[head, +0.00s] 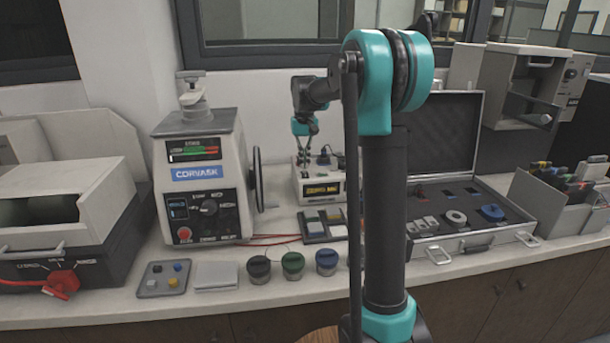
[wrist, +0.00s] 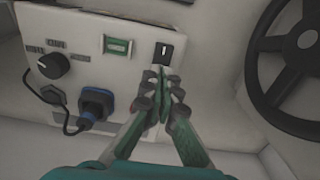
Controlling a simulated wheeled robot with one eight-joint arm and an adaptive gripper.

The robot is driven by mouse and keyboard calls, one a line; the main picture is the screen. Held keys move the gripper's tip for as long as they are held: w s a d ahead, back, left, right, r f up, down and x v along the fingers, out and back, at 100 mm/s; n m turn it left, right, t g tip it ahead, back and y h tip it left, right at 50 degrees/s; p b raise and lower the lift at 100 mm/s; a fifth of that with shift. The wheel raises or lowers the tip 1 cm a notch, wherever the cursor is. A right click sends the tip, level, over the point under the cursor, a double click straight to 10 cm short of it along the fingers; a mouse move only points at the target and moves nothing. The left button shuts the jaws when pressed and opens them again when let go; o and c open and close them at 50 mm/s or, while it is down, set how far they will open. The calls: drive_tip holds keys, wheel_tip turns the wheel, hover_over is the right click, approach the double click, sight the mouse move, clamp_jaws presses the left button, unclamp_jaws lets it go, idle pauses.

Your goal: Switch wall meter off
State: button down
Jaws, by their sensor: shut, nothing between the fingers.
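The meter appears to be the small pale box (head: 311,199) on the bench by the back wall, with a lit display on its front. In the wrist view, a face of the meter (wrist: 125,70) shows a black round knob (wrist: 53,66), a small green window (wrist: 117,47), a blue plug (wrist: 97,103) and a black rocker switch (wrist: 163,54) with a white mark. My gripper (head: 306,166) is shut and empty, over the meter. In the wrist view my gripper's fingertips (wrist: 162,74) are just below the switch; I cannot tell whether they touch it.
A press labelled CORVASK (head: 200,178) stands left of the meter; a black handwheel (wrist: 285,65) is at right in the wrist view. A tray of blocks (head: 324,225), several dark jars (head: 293,263) and an open case (head: 468,245) stand nearby. Red cables cross the bench.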

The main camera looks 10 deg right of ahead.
sight(304, 172)
drive_tip(key=shift+f, duration=1)
idle(0.4)
drive_tip(key=shift+r, duration=3.55)
